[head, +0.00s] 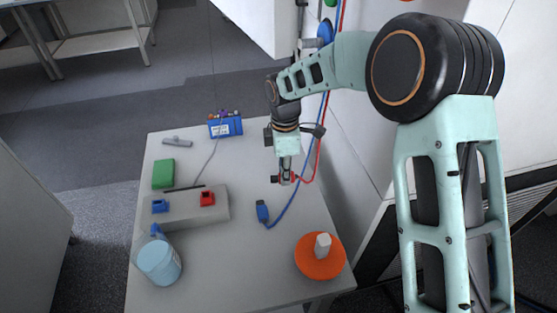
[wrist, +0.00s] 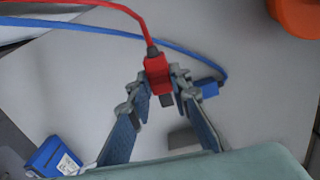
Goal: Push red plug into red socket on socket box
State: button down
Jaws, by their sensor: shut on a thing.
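The red plug (wrist: 157,76) is held between the fingers of my gripper (wrist: 160,92) in the wrist view, with its red cable leading up and left. In the head view my gripper (head: 285,178) is over the right part of the table, shut on the plug, which is mostly hidden there. The grey socket box (head: 185,212) stands on the left half of the table, to the left of my gripper. The red socket (head: 207,198) is on its right side and the blue socket (head: 160,206) on its left.
A blue plug (head: 262,211) with a blue cable lies on the table (head: 235,265).

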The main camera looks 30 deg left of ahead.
aim_at(293, 209)
jog(key=n, duration=0.1)
jog(key=s+d+n, duration=0.1)
jog(key=d+f+n+p, duration=0.1)
jog(key=n, duration=0.1)
jog(key=shift+s+d, duration=0.25)
jog(key=shift+s, duration=0.05)
jog(key=d+n, duration=0.1)
jog(key=n, duration=0.1)
jog(key=s+d+f+n, duration=0.1)
jog(key=n, duration=0.1)
jog(key=shift+s+p, duration=0.2)
jog(key=shift+p, duration=0.1)
jog(key=shift+f+b, duration=1.7)
jog(key=shift+f, duration=0.65)
jog(key=c, duration=1.7)
grip_release()
